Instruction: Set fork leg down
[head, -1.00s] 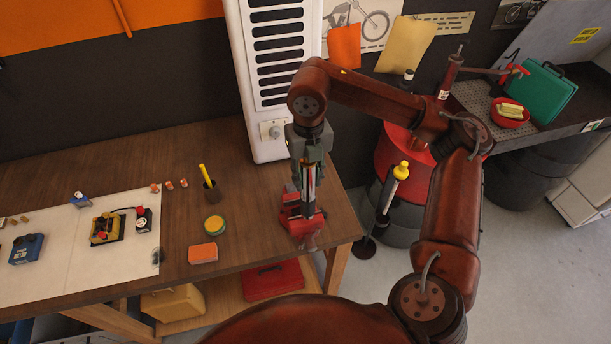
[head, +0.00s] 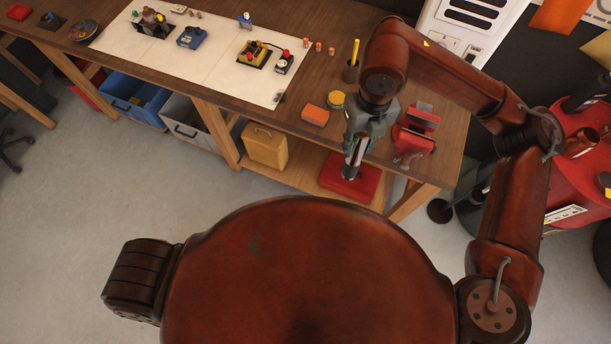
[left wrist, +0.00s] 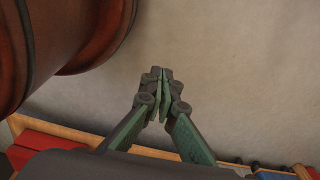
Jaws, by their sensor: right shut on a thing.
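My right gripper (head: 360,135) is shut on the fork leg (head: 354,162), a slim part with a dark lower end that hangs down at the bench's front edge. The gripper hides its upper part. The leg is beside the red vise (head: 415,137) and to its left, apart from it. My left gripper shows only in the left wrist view (left wrist: 164,85). Its fingertips meet, with nothing seen between them, over bare floor.
The wooden bench (head: 330,60) carries a white mat (head: 212,65) with several small parts and devices. A red case (head: 348,180) lies on the shelf below.

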